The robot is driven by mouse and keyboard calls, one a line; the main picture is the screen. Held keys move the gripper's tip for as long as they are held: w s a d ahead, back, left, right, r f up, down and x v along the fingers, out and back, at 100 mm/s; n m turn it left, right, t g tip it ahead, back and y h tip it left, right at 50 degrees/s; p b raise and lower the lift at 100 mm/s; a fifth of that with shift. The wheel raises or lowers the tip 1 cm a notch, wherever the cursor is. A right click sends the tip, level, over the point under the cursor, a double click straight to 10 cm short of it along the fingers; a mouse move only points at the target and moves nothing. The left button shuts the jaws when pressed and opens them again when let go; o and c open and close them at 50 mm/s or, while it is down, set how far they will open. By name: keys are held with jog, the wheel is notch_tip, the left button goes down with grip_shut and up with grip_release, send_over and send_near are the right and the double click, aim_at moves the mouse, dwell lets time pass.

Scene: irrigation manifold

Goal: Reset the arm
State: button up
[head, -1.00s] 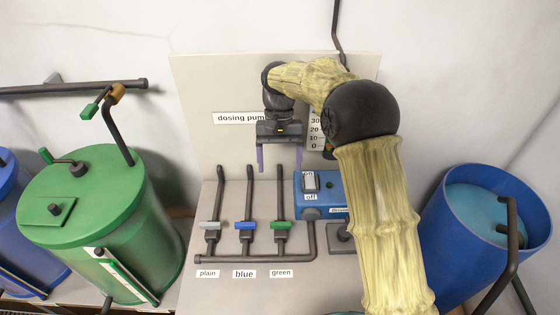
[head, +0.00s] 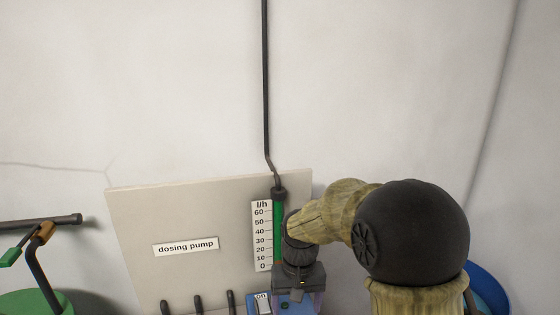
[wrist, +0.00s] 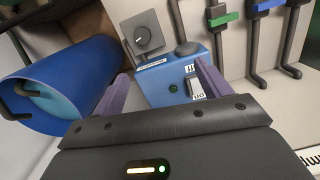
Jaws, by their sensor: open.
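My gripper (head: 298,300) hangs open in front of the board, at the lower right of the scale. In the wrist view its two purple fingers (wrist: 160,88) are apart with nothing between them. I cannot tell which way the rocker is pressed. The flow tube (head: 279,215) shows green beside the l/h scale (head: 262,236); my gripper and wrist hide its lower part.
The board (head: 140,215) carries a "dosing pump" label (head: 186,246). Green (wrist: 223,19) and blue (wrist: 265,4) valve levers lie across their pipes. A grey dial (wrist: 142,38) sits beside the pump. A blue barrel (wrist: 60,80) stands beside it; a green tank (head: 30,303) is at left.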

jog(key=s+d+f+m+t, duration=0.1)
jog(key=s+d+t, duration=0.2)
jog(key=s+d, duration=0.8)
jog(key=shift+s+d+f, duration=0.15)
jog(key=shift+d+f, duration=0.15)
jog(key=shift+f, duration=0.1)
